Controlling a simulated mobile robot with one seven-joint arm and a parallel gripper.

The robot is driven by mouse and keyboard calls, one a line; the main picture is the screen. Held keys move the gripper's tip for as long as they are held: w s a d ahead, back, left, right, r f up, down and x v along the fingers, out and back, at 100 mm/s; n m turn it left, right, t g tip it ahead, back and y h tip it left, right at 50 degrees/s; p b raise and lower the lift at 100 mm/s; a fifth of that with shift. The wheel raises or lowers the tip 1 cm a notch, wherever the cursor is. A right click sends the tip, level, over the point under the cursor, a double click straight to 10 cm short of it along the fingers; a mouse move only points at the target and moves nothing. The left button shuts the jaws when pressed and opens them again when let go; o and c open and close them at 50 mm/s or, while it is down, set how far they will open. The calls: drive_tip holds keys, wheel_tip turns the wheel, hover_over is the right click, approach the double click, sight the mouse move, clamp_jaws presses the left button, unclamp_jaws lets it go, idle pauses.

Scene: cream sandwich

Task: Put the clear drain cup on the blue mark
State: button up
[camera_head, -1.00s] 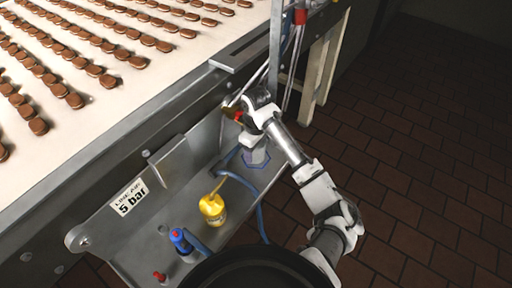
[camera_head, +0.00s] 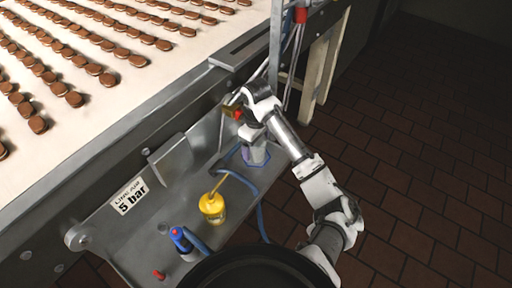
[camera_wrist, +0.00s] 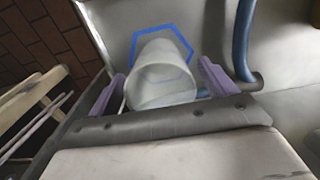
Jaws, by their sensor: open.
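The clear drain cup (camera_wrist: 162,78) stands between my two purple fingers in the wrist view, its open rim toward the camera. My gripper (camera_wrist: 160,84) is open, with a finger on each side of the cup and a visible gap on the right. The blue mark (camera_wrist: 136,38) is a hexagon outline on the grey shelf. The cup's far end is inside the outline, and the cup hides the near part of the mark. In the head view the cup (camera_head: 257,154) is small and partly covered by my wrist.
A blue hose (camera_head: 258,210) curves along the metal shelf (camera_head: 140,232) close to the mark. A yellow bottle (camera_head: 212,207) and a blue-topped fitting (camera_head: 180,240) stand nearer the front. A dark valve with a red part (camera_head: 237,112) is beside my wrist. A conveyor (camera_head: 110,110) carries biscuits.

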wheel_tip(320, 180, up, 10)
drive_tip(key=shift+r+p, duration=0.1)
drive_tip(key=shift+p, duration=0.4)
